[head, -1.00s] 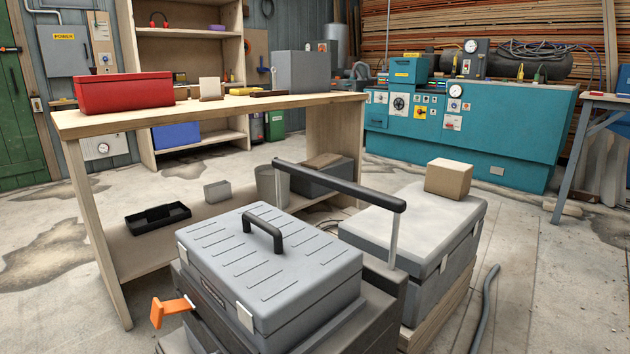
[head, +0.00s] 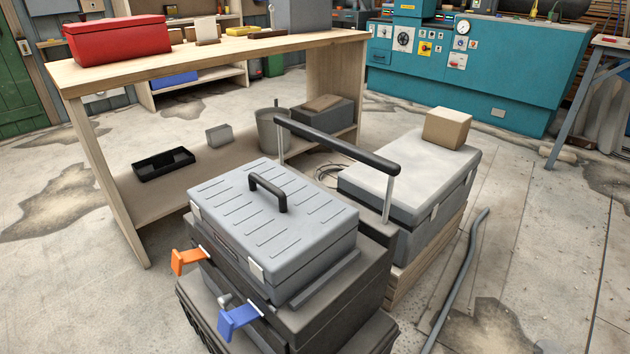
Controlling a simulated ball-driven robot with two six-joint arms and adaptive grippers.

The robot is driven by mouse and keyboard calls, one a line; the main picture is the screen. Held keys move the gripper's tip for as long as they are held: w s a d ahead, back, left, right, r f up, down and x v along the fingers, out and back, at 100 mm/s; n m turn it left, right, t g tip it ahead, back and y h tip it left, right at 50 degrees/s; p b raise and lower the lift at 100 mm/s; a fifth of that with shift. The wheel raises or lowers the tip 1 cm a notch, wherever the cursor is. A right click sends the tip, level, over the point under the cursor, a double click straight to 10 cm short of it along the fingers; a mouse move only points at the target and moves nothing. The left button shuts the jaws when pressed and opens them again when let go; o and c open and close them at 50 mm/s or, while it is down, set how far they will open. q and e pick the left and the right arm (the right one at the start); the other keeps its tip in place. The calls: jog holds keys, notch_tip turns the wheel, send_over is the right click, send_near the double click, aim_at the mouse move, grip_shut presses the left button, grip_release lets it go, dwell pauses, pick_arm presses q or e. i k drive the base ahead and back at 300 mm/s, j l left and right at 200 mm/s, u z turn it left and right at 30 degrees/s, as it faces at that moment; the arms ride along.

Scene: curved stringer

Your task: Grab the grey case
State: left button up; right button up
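A grey case (head: 272,222) with a ribbed lid and a black carry handle (head: 267,192) lies flat and closed on top of a dark rolling toolbox stack (head: 318,306). A light latch (head: 256,272) shows on its front side. The toolbox stack has an orange latch (head: 188,261), a blue latch (head: 240,320) and a raised pull bar (head: 337,146) behind the case. A second, larger grey case (head: 385,195) stands to the right on a wooden pallet, with a small cardboard box on it. Neither of my grippers is in view.
A wooden workbench (head: 215,62) stands behind, with a red toolbox (head: 117,40) on top and a black tray (head: 163,164) on its lower shelf. A grey hose (head: 463,262) lies on the floor at right. Floor at left and far right is mostly clear.

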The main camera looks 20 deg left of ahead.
aim_at(267, 211)
jog(key=j+u, duration=0.35)
jog(key=j, duration=0.25)
jog(key=j+u, duration=0.35)
jog(key=j, duration=0.2)
